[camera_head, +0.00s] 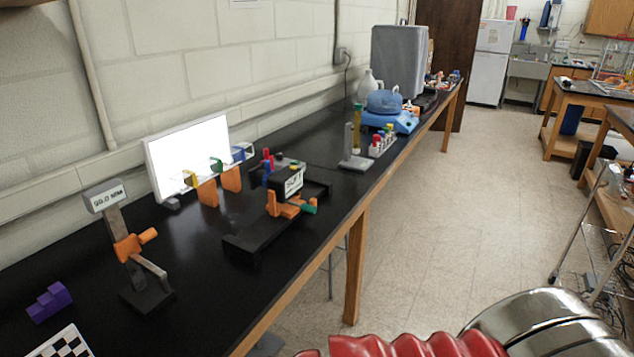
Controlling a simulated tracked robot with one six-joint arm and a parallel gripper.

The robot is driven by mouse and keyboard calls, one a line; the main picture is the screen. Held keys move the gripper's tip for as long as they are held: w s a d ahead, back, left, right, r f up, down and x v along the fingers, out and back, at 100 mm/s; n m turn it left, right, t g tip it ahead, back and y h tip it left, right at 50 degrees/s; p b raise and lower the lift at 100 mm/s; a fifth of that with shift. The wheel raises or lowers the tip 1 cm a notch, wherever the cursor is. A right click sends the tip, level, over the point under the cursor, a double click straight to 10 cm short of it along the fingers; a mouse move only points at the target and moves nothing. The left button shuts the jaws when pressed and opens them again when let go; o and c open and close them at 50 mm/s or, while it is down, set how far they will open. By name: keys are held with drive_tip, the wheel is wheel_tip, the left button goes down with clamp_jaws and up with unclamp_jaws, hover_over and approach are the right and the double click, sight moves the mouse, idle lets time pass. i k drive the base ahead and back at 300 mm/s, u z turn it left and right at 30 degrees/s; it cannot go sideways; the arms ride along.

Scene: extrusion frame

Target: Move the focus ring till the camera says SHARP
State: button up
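A black camera-like unit (268,178) stands on a dark rail base (250,243) near the bench's front edge. Its white label (293,183) faces front and seems to read SOFT, though the letters are small. An orange part (284,208) sits under the label, with a green knob-like end (309,207) at its right. Blue and red pieces stand on the unit's left side. I cannot tell which part is the focus ring. My gripper's fingertips are not in view; red ribbed and shiny metal parts, apparently mine, show at the bottom right, apart from the unit.
A lit white panel (188,155) stands behind, with orange holders in front. Left are a stand with an orange clamp (130,247), a purple block (49,301) and a checkered board (66,345). A grey stand (352,150) and tube rack (382,143) are right. Open floor lies right.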

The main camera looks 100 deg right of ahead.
sight(267, 162)
drive_tip(key=z, duration=0.2)
drive_tip(key=k, duration=1.55)
drive_tip(key=z, duration=2.05)
drive_tip(key=i, duration=0.45)
drive_tip(key=u, duration=0.05)
